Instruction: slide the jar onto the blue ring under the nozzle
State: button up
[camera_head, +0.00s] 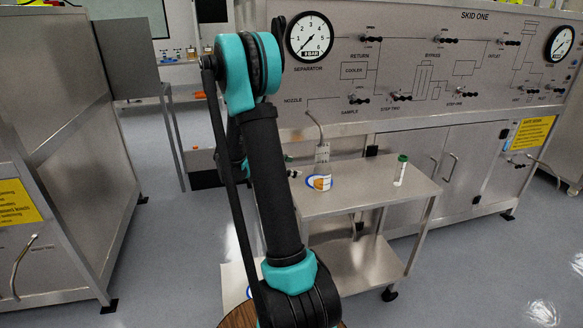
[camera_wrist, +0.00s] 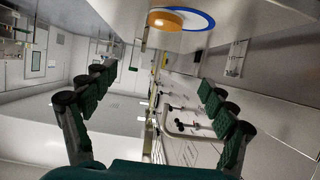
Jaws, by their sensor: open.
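In the wrist view the amber piece (camera_wrist: 166,20) sits off-centre on the ring (camera_wrist: 212,20), at the top of the picture. The curved nozzle pipe (camera_head: 315,124) comes down from the panel behind the ring. My gripper (camera_wrist: 157,78) is open and empty, its green-padded fingers apart and not touching the jar. In the head view my arm mostly hides the gripper.
A white bottle with a green cap (camera_head: 400,170) stands on the right of the steel table (camera_head: 370,195). A small grey marked piece (camera_head: 322,153) is below the nozzle. The panel (camera_head: 430,60) rises behind. A steel cabinet (camera_head: 50,150) stands at left; open floor lies right of the table.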

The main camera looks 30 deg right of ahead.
aim_at(323, 175)
jog(key=x, duration=1.7)
jog(key=shift+s+f, duration=0.1)
jog(key=shift+f, duration=0.1)
jog(key=c, duration=1.4)
jog(key=shift+c, duration=0.2)
